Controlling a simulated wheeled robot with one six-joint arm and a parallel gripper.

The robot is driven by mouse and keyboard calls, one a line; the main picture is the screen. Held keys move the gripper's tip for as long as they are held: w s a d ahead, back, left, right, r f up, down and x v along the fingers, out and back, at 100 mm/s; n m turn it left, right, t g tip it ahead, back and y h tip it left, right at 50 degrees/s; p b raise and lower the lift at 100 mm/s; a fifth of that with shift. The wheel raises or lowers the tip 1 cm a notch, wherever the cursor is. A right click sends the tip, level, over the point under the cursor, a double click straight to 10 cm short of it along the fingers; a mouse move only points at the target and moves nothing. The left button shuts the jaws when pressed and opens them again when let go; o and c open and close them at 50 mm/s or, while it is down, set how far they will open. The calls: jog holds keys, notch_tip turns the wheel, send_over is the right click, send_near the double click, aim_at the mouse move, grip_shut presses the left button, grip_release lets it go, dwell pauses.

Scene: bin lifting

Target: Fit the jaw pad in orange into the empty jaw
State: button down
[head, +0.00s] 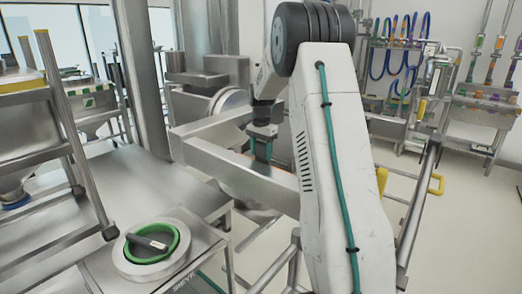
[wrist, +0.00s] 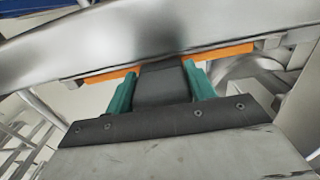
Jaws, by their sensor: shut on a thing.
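The orange jaw pad (wrist: 225,52) shows in the wrist view as a thin strip on both sides of a dark block. My gripper (wrist: 160,72) has its two teal fingers closed on that block. The pad lies along the lower edge of a broad steel bar (wrist: 180,35); I cannot tell whether it is seated or only close to it. In the head view my gripper (head: 261,150) points down between the two arms of a steel fork (head: 235,172). The pad is mostly hidden there, and I cannot make out which jaw is empty.
A rail frame with yellow handles (head: 437,184) stands right of my arm. Racks with coloured hoses (head: 395,50) are at the back right. Some floor is clear at the right.

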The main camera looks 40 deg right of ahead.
jog(key=shift+f, duration=0.2)
dwell(0.6)
jog(key=shift+c, duration=2.2)
grip_release()
jog(key=shift+r, duration=3.9)
